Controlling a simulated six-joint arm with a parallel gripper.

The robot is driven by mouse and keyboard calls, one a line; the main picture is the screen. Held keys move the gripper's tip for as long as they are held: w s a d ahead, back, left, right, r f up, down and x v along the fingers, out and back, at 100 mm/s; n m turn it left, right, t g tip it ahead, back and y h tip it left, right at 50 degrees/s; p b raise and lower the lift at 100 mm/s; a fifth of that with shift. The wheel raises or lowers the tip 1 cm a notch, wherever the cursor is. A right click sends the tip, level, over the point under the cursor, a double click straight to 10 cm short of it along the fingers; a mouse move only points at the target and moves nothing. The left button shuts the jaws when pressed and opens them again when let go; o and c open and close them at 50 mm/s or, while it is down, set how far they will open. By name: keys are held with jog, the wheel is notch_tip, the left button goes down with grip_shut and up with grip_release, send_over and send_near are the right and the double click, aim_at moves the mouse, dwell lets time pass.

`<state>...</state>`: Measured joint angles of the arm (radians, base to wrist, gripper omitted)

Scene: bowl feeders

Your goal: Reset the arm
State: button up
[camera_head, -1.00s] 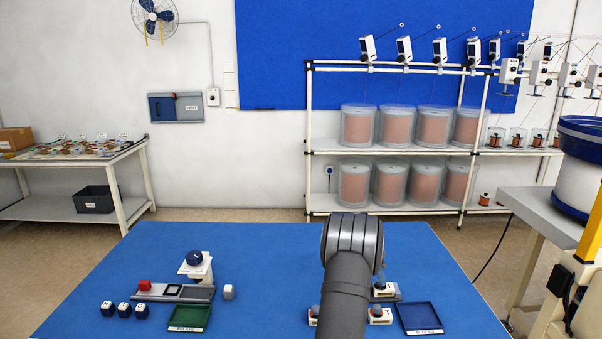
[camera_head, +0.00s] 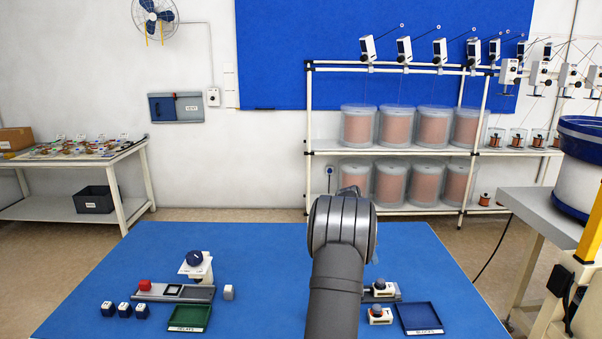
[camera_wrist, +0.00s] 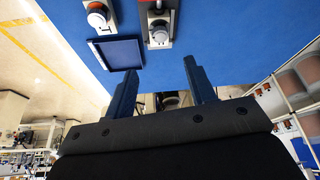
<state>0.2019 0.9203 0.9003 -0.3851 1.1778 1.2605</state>
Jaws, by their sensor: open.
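My gripper (camera_wrist: 163,84) shows in the wrist view with its two dark fingers spread apart and nothing between them. In the head view my own arm rises over the right-middle of the blue table (camera_head: 270,265), and it hides the gripper there. In the wrist view the fingers lie over the table's edge region, apart from the blue tray (camera_wrist: 118,54) and the small white units with grey knobs (camera_wrist: 159,33). The blue tray also shows in the head view (camera_head: 421,318), to the right of my arm.
The table's middle is clear.

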aim_at(381, 281)
jog(key=x, duration=1.2)
jog(key=shift+d+f, duration=0.1)
jog(key=shift+d, duration=0.05)
jog(key=shift+w+d+f+n, duration=0.1)
jog(key=shift+n, duration=0.2)
jog(key=shift+n+t, duration=0.3)
jog(key=shift+n, duration=0.1)
jog(key=n, duration=0.2)
jog(key=n+t+y, duration=0.1)
jog(key=n, duration=0.2)
jog(key=shift+s+d+n+t, duration=0.15)
jog(key=shift+s+n+t, duration=0.2)
jog(key=shift+n+t, duration=0.05)
jog(key=shift+d+n+t+y, duration=0.1)
jog(key=shift+n+t+y, duration=0.45)
jog(key=shift+n, duration=1.25)
jog(key=shift+s+d+n+y, duration=0.15)
jog(key=shift+n+y, duration=0.6)
jog(key=shift+n, duration=0.85)
jog(key=shift+o, duration=0.4)
